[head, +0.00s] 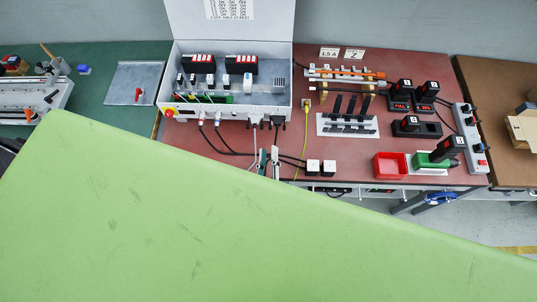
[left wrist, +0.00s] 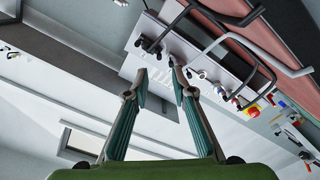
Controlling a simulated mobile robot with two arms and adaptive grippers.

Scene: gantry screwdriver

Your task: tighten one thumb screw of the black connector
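Dark connectors with cables sit on the front of the grey control box (head: 233,113). The rightmost black connector (head: 279,119) has a black cable running down; its thumb screws are too small to tell. In the left wrist view, dark connectors (left wrist: 149,45) on the light panel lie just beyond the fingertips. My left gripper (head: 268,153) is just in front of the box, below these connectors. Its two teal fingers stand apart with nothing between the tips (left wrist: 160,70). I cannot see any contact with the connector. My right gripper is not in view.
My large green body part hides the lower head view. Cables (head: 288,159) run close by the left gripper, and a yellow cable (head: 305,125) hangs to its right.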

